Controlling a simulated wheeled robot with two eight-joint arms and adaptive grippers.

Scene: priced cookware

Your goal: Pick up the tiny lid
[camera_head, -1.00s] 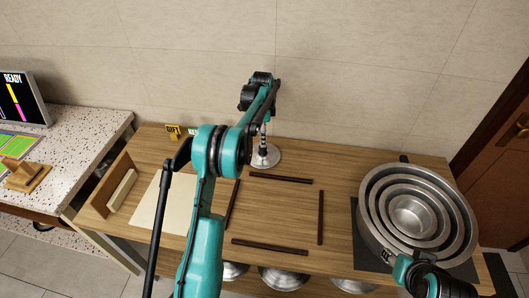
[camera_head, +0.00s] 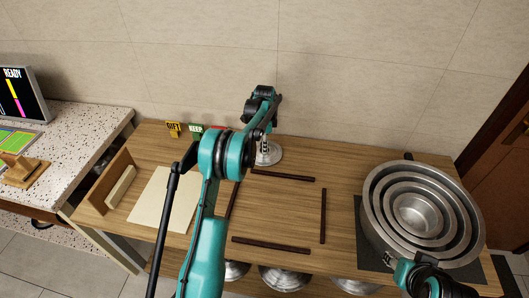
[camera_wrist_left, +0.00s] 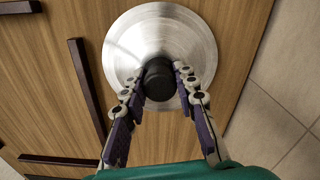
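A small round silver lid (camera_head: 272,157) with a dark knob lies on the wooden table near the back wall. In the left wrist view the lid (camera_wrist_left: 195,35) is seen from above, its black knob (camera_wrist_left: 158,80) in the middle. My left gripper (camera_head: 264,144) is down over the lid. In the left wrist view its two fingers (camera_wrist_left: 157,74) are spread on either side of the knob, the right one very close to it and a small gap at the left one. Whether they touch the knob is unclear. My right arm shows at the lower right, its fingers not visible.
Dark wooden strips (camera_head: 272,245) form an open frame on the table. Nested silver pots (camera_head: 375,215) stand on a dark mat at the right. A pale sheet (camera_head: 160,205) lies left. Several larger lids (camera_head: 284,279) sit below the front edge. Small GIFT (camera_head: 173,129) and KEEP signs stand behind.

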